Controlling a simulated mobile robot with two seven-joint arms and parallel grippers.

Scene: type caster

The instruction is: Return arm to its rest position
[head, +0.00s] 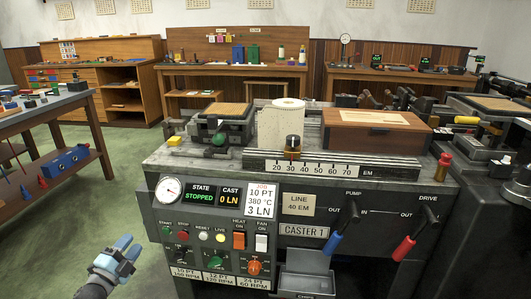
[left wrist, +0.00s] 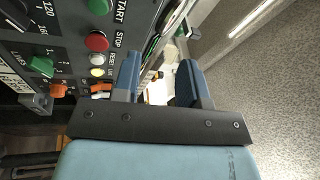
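My left gripper (head: 128,248) is in front of the caster's control panel, low at the left, clear of the buttons in the head view. In the left wrist view its two blue fingers (left wrist: 160,78) stand apart with nothing between them. The caster (head: 318,232) fills the middle and right of the head view. Its display (head: 214,195) reads STATE STOPPED and CAST 0 LN. The green start button (left wrist: 99,6) and red stop button (left wrist: 96,42) also show beside the fingers in the left wrist view. My right gripper does not show.
A blue-handled pump lever (head: 335,242) and a red-handled drive lever (head: 404,247) stick out from the panel's right side. A metal tray (head: 305,285) sits below. A workbench (head: 60,112) with loose items stands at the left. Green floor (head: 130,190) is open between bench and caster.

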